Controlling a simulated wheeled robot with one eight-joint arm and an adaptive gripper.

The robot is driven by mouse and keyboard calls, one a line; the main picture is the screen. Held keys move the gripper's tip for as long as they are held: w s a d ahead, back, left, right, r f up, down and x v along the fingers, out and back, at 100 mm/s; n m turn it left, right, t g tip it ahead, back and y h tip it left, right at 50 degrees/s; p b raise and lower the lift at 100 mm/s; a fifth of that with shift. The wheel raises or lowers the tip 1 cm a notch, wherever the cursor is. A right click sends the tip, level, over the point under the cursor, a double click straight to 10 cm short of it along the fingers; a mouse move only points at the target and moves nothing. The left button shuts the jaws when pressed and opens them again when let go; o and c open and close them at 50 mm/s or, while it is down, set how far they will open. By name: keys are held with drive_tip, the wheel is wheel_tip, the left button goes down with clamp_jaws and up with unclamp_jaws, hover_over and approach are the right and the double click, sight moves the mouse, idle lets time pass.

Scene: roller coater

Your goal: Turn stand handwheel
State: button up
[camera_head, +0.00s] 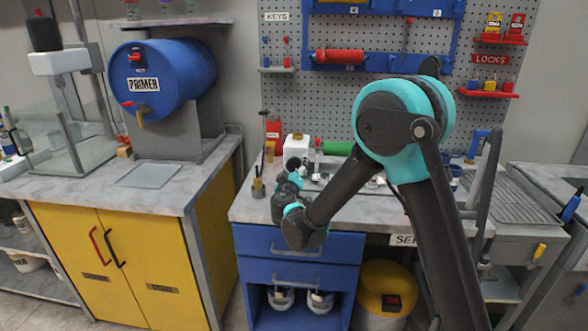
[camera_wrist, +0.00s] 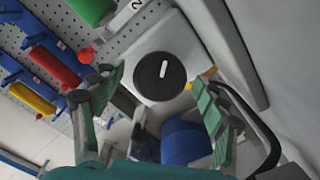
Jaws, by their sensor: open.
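My gripper (camera_wrist: 155,105) is open in the wrist view, with a green-padded finger on each side and nothing seen held between them. A round black disc (camera_wrist: 147,77) with a white bar across it sits on a pale body beyond the fingertips. I cannot tell whether this disc is the stand handwheel or a cap. In the head view my gripper (camera_head: 292,168) is small and dark, above the back left part of the middle bench, close to a white container (camera_head: 296,147). No handwheel is clearly recognisable in the head view, and my arm hides part of the bench.
The pegboard (camera_head: 385,95) with tools rises behind the middle bench (camera_head: 262,208). A small cup with tools (camera_head: 258,187) stands left of my gripper. A blue object (camera_wrist: 185,145) lies between the fingers' lines in the wrist view.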

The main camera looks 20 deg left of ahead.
drive_tip(key=v, duration=1.2)
